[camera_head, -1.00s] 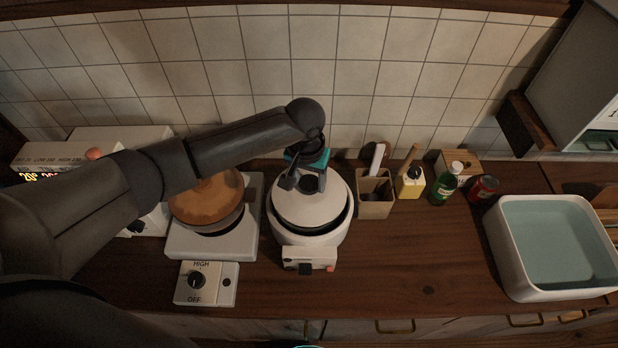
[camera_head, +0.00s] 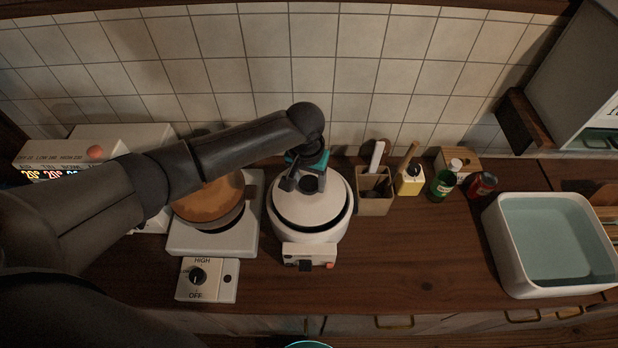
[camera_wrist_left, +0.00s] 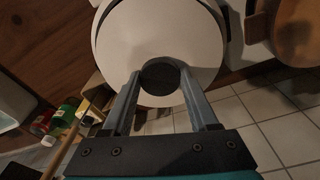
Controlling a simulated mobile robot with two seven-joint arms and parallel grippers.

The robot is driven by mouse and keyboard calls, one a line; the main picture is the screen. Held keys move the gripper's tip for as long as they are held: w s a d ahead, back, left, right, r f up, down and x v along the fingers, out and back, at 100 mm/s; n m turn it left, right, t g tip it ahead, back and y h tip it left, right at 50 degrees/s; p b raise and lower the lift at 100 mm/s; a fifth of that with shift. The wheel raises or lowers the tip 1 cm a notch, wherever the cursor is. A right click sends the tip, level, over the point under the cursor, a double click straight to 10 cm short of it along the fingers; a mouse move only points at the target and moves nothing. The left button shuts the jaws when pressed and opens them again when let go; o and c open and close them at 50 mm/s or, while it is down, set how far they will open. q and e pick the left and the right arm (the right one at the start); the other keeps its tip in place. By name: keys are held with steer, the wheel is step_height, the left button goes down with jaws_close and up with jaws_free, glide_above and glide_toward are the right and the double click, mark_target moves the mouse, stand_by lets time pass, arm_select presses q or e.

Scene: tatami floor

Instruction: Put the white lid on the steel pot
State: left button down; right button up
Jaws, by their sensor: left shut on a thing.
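The white lid (camera_head: 309,208) is a round disc with a dark knob, over a round white cooker (camera_head: 344,232) on the counter. A dark gap shows along its front edge; I cannot tell whether it rests on the cooker. My left gripper (camera_head: 308,184) is shut on the lid's knob. In the left wrist view the fingers (camera_wrist_left: 160,84) flank the dark knob (camera_wrist_left: 160,75) on the lid (camera_wrist_left: 160,35). A pot (camera_head: 226,219) with a brown round top (camera_head: 209,200) stands on the hot plate, partly behind my arm. I cannot make out a steel surface. My right gripper is not in view.
The hot plate (camera_head: 187,242) stands left of the cooker. Right of the cooker stand a utensil holder (camera_head: 374,199), a yellow container (camera_head: 409,184), a green bottle (camera_head: 444,183) and a red can (camera_head: 481,186). A white basin (camera_head: 507,254) is at far right. The counter before it is clear.

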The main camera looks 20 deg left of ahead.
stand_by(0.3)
arm_select(q)
steer(key=shift+c, duration=0.4)
jaws_free()
steer(key=shift+f, duration=0.1)
step_height(320, 180, up, 15)
steer(key=s, duration=0.1)
steer(key=shift+s+p, duration=0.3)
steer(key=shift+s, duration=0.1)
